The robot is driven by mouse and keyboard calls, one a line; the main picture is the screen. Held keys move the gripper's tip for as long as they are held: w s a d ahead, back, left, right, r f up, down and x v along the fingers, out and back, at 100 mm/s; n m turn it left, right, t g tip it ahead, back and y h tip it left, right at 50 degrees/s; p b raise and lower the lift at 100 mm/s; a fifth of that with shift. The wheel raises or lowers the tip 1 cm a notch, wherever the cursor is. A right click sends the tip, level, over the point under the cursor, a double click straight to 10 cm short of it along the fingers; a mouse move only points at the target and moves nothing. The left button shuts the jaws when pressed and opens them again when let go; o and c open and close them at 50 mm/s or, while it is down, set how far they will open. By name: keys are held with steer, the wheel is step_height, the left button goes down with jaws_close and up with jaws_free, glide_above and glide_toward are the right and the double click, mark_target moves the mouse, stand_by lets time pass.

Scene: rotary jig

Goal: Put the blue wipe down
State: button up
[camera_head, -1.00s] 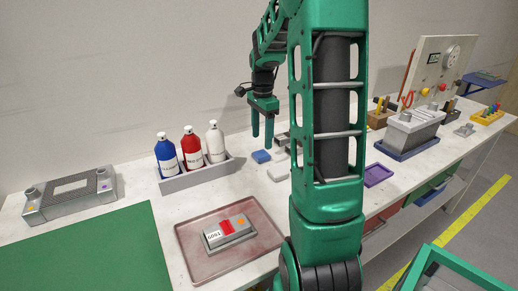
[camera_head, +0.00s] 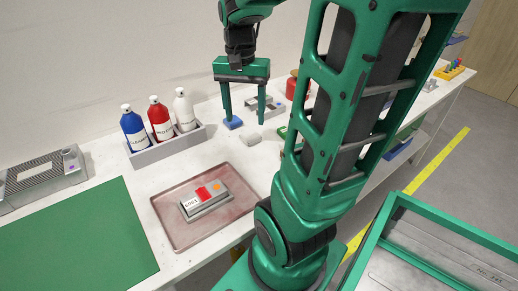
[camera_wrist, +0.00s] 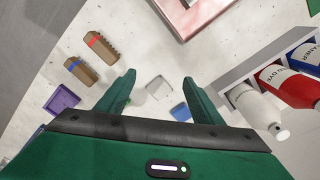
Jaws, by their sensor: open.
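The blue wipe (camera_head: 233,122) is a small flat blue block lying on the pale bench, right of the bottle rack. In the wrist view the blue wipe (camera_wrist: 180,112) shows between my fingers, close to the right one. My gripper (camera_head: 245,120) is open and empty, pointing down over the bench near the wipe. I cannot tell the exact height of the fingertips above the bench. A pale grey wipe-like block (camera_wrist: 158,88) lies beside the blue one, also on the bench (camera_head: 252,139).
A grey rack (camera_head: 168,150) holds a blue, a red and a white bottle. A reddish tray (camera_head: 170,222) with a grey labelled part sits in front. In the wrist view, two brown brushes (camera_wrist: 99,48) and a purple tray (camera_wrist: 62,100) lie left. My arm hides part of the bench.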

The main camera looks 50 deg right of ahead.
steer(key=s+a+f+n, duration=0.4)
steer(key=s+a+n, duration=0.1)
steer(key=s, duration=0.6)
steer(key=shift+a+n+y, duration=0.3)
steer(key=shift+a+n, duration=0.1)
steer(key=shift+n, duration=0.2)
steer(key=shift+w+f, duration=0.2)
steer(key=shift+w, duration=0.4)
steer(key=shift+o, duration=0.5)
